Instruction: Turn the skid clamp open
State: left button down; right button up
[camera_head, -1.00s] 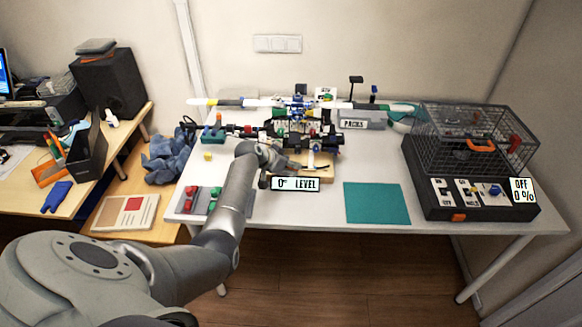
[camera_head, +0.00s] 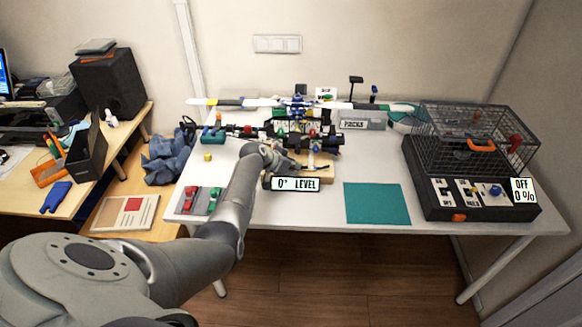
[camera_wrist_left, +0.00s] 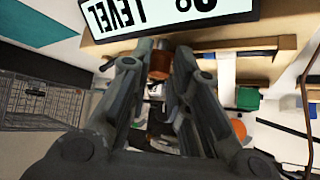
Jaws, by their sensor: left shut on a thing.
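My left gripper (camera_head: 292,167) reaches to the wooden stand under the model helicopter (camera_head: 298,108), behind the "0° LEVEL" display (camera_head: 295,184). In the left wrist view my left gripper (camera_wrist_left: 163,52) has its fingers close around an orange-brown knob (camera_wrist_left: 160,66), which I take to be the skid clamp. It is shut on this knob. The knob sits at the edge of the wooden stand (camera_wrist_left: 225,65). In the head view the gripper and wrist hide the clamp, so its turn angle cannot be told. My right gripper is not in view.
A teal mat (camera_head: 376,203) lies right of the stand. A black caged test box (camera_head: 470,165) reading "OFF 0%" stands at the right. A tray with red and green blocks (camera_head: 200,201) is at the front left. The white table (camera_head: 345,222) is bare around the mat.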

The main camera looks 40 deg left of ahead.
pick_arm(q)
jog(key=shift+d+r+n+y+p, duration=0.25)
jog(key=shift+n+y+p, duration=0.45)
jog(key=shift+p, duration=0.4)
jog(key=shift+n+y+p, duration=0.3)
jog(key=shift+n+p, duration=0.4)
jog(key=shift+d+f+n+y+p, duration=0.1)
jog(key=shift+d+n+y+p, duration=0.1)
jog(key=shift+n+y+p, duration=0.35)
jog(key=shift+n+y, duration=0.25)
jog(key=shift+n, duration=0.2)
jog(key=shift+w+d+f+n+g+y, duration=0.1)
jog(key=shift+d+f+n+g+y, duration=0.1)
jog(key=shift+n+g+y, duration=0.3)
jog(key=shift+n+y+b, duration=0.5)
jog(key=shift+n+b, duration=0.3)
jog(key=shift+n, duration=0.1)
